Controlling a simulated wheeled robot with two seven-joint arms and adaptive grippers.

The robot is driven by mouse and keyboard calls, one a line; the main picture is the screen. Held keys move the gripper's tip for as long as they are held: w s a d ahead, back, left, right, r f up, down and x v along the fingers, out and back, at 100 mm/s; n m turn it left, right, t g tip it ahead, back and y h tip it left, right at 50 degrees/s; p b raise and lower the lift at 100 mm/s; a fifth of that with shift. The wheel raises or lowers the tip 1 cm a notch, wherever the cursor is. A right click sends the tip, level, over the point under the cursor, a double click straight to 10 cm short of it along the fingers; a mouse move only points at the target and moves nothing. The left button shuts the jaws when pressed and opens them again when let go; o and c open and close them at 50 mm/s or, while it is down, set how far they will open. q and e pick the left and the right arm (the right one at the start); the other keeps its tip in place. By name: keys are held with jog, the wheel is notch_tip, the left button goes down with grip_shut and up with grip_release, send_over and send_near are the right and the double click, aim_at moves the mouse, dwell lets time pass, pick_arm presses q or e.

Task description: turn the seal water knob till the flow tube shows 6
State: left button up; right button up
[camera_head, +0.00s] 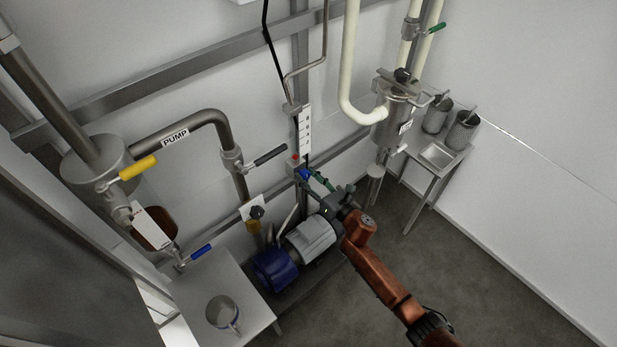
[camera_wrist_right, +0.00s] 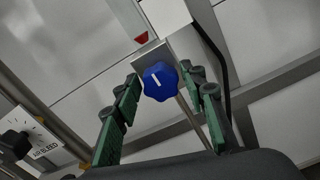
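The seal water knob is a blue lobed knob with a white mark (camera_wrist_right: 160,80) on a grey metal block; it also shows in the head view (camera_head: 305,174). The flow tube, a pale upright strip with dark marks (camera_head: 305,128), rises just above it. A small red spot shows at its lower end, but I cannot read a value. My right gripper (camera_head: 325,184) has green fingers, spread apart. In the right wrist view its fingertips (camera_wrist_right: 160,76) stand on either side of the knob, with visible gaps. My left gripper is not in view.
A blue and grey pump motor (camera_head: 311,238) sits below the knob. A black-handled valve (camera_head: 268,155) is to its left. A steel vessel (camera_head: 393,120) and a small side table (camera_head: 437,157) stand to the right. Another black knob by an "AIR BLEED" label (camera_wrist_right: 14,146) is at lower left.

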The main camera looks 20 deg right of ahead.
jog(key=shift+d, duration=0.1)
jog(key=c, duration=0.9)
jog(key=shift+o, duration=0.2)
